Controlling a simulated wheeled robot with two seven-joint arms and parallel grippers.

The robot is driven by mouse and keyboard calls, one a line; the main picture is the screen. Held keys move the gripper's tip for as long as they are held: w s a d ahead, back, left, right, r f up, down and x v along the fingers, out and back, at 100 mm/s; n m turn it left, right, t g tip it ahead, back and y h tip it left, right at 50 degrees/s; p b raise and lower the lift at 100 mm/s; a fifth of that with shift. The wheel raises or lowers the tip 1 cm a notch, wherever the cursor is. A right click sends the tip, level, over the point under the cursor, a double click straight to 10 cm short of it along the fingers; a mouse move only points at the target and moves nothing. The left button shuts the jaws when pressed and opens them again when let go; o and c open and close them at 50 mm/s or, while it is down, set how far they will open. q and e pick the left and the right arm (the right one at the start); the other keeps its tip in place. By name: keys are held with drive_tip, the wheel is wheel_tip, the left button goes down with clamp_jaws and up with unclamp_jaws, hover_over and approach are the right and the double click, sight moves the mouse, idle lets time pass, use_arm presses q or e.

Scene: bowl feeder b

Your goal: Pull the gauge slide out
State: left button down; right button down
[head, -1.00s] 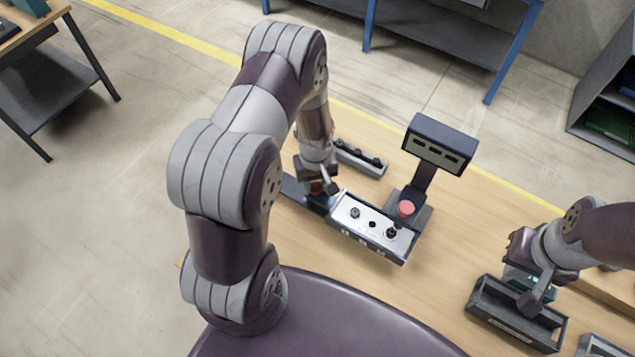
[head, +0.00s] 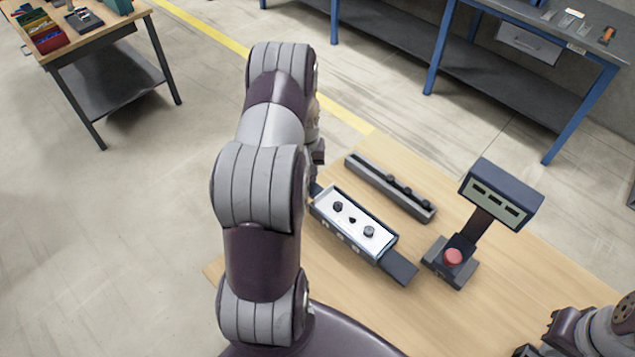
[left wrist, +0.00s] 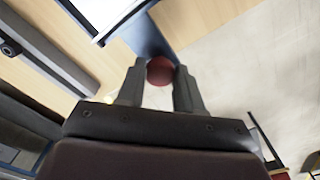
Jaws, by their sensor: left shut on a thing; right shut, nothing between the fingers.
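The gauge slide (head: 350,222) is a white-topped tray with black knobs and a dark blue frame. In the head view it lies over a dark rail plate (head: 400,267), whose right end is bare. In the left wrist view, the slide's white top (left wrist: 105,12) shows at the upper edge, with a dark blue bar beside a red ball knob (left wrist: 160,70). My left gripper (left wrist: 159,76) is shut on this knob. In the head view my left arm mostly hides that gripper. My right gripper (head: 545,340) is shut and empty at the bottom right, partly cut off.
A dark rack (head: 385,183) with several black pieces lies behind the slide. A display stand (head: 500,195) with a red button (head: 453,257) stands to the right. The wooden table (head: 500,290) is bare around the stand. Blue-legged benches stand behind on the floor.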

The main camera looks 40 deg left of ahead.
use_arm(q)
drive_tip(key=shift+w+a, duration=0.1)
drive_tip(key=shift+a, duration=0.2)
drive_tip(key=shift+w+r, duration=0.1)
drive_tip(key=shift+r, duration=0.05)
drive_tip(key=c, duration=0.8)
unclamp_jaws()
drive_tip(key=shift+a, duration=0.1)
drive_tip(key=shift+c, duration=0.2)
drive_tip(key=shift+o, duration=0.5)
drive_tip(key=shift+a, duration=0.1)
wheel_tip(320, 180, up, 12)
drive_tip(key=b, duration=0.3)
drive_tip(key=shift+r+b, duration=0.25)
drive_tip(key=shift+b, duration=0.05)
